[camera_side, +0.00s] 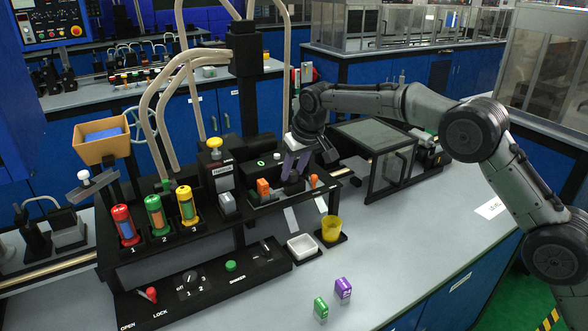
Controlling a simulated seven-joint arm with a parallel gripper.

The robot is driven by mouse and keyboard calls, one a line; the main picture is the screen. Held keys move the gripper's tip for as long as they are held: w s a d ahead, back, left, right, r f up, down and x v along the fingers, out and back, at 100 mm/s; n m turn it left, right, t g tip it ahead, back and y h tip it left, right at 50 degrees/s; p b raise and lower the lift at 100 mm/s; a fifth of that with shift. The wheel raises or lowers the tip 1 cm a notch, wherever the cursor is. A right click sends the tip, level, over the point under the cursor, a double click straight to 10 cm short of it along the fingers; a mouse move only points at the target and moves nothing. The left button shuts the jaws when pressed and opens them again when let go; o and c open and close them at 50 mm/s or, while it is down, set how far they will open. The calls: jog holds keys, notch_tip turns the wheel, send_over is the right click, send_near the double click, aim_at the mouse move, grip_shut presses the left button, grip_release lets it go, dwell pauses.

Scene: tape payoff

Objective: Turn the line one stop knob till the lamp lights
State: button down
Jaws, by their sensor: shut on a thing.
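My gripper (294,172) points down over the black tray at the middle of the bench, its two pale purple fingers close together. It is shut on a small dark part between them, mostly hidden; I cannot tell if this is the line one stop knob. A red lever (151,294) lies between OPEN and LOCK. A green round button or lamp (231,266) is to its right. I cannot tell whether any lamp is lit.
Red (124,225), green (156,215) and yellow (187,206) numbered spools stand at left. An orange block (263,188) is left of my gripper. A white dish (302,247) and yellow cup (331,229) stand in front.

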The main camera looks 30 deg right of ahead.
jog(key=m+h, duration=0.1)
jog(key=m, duration=0.1)
jog(key=m+h, duration=0.1)
jog(key=m, duration=0.2)
jog(key=shift+a, duration=0.15)
jog(key=shift+r+m, duration=0.1)
jog(key=shift+m, duration=0.2)
dwell(0.3)
jog(key=c, duration=0.5)
grip_release()
jog(key=v, duration=1.3)
jog(key=shift+r, duration=0.45)
jog(key=shift+w, duration=0.2)
